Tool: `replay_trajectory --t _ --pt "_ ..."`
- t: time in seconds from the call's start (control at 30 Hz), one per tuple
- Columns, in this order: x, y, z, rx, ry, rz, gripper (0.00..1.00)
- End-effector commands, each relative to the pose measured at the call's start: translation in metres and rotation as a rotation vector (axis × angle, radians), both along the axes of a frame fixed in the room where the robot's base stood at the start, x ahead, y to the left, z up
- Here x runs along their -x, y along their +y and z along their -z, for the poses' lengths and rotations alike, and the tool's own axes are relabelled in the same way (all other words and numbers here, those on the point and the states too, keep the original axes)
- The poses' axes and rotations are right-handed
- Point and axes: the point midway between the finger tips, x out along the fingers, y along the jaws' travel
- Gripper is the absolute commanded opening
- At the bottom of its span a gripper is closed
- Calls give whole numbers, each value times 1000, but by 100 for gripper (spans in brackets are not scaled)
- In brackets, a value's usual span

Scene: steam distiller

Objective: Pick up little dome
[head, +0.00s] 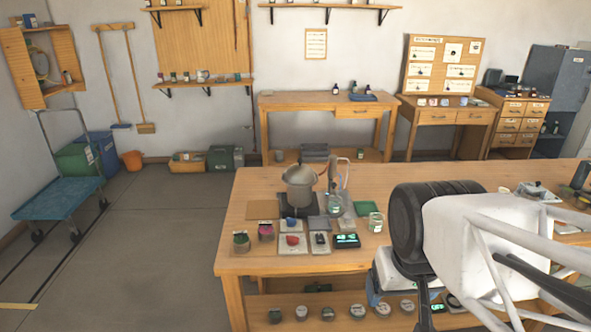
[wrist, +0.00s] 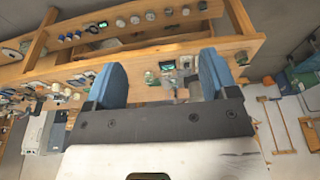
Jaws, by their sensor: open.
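I cannot pick out the little dome for certain in either view. A metal pot with a rounded top (head: 299,175) stands on a dark burner on the wooden workbench (head: 237,225) in the head view. In front of it, a small red object (head: 292,240) lies on a white card, and a small dark object (head: 320,239) lies on another card. My gripper (wrist: 160,78) shows in the wrist view with its two blue fingers wide apart and nothing between them. It is above the bench, apart from the things on it. In the head view my arm hides part of the bench's right side.
A green-lit display (head: 346,240), a glass flask (head: 334,203) and a pale jar (head: 375,221) stand near the pot. Several round-lidded containers (head: 357,311) line the lower shelf. The bench's far left is clear.

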Motion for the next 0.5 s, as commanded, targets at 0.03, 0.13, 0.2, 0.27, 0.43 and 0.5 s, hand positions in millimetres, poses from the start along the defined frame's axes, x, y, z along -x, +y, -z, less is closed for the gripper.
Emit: replay_trajectory --t 0.03,0.13,0.2,0.27,0.43,0.5 --pt "-4 -1 -1 4 -5 2 79" --pt "-17 -4 -4 18 -26 10 79" --pt "-29 -7 -7 32 -44 17 79" --pt "-43 -10 -10 45 -68 25 79" --pt "-92 -20 -20 88 -149 45 79" --pt "-114 -23 -25 104 -187 50 79"
